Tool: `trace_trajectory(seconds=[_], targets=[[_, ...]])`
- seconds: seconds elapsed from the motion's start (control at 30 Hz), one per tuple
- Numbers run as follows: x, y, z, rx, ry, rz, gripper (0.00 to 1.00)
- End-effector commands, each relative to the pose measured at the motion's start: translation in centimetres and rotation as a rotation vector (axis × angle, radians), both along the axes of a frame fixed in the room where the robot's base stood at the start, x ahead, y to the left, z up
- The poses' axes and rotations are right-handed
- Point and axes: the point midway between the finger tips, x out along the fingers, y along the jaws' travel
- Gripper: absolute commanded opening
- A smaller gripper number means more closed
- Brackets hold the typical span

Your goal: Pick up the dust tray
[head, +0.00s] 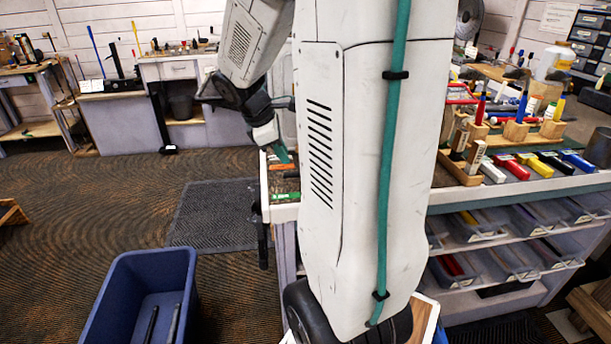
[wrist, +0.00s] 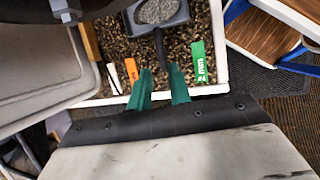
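The dust tray (wrist: 175,24) is a small dark grey scoop-like tray holding grey grains. In the wrist view it lies at the top middle, on a speckled brown surface, with its handle pointing down toward my gripper. My gripper (wrist: 160,72) has two green fingers standing apart, with the handle's near end at or just beyond the gap between their tips. I cannot tell whether the fingers touch the handle. In the head view my gripper (head: 283,151) points down over a white-edged drawer (head: 284,212), and the dust tray is hidden there.
A green "2 mm" label (wrist: 198,63) and an orange label (wrist: 132,72) lie beside the handle. A grey padded edge (wrist: 40,70) is at left. A blue bin (head: 105,305) stands on the floor. A crowded bench (head: 545,190) is at right.

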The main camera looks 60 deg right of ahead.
Motion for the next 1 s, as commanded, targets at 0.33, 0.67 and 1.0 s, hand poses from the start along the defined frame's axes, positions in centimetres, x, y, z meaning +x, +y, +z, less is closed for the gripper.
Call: trace_trajectory(seconds=[0.33, 0.67, 1.0], targets=[[-0.4, -1.2, -3.9, 0.003, 0.008, 0.006, 0.20], [-0.8, -2.3, -7.2, 0.001, 0.004, 0.006, 0.20], [-0.8, -2.3, -7.2, 0.001, 0.003, 0.006, 0.00]])
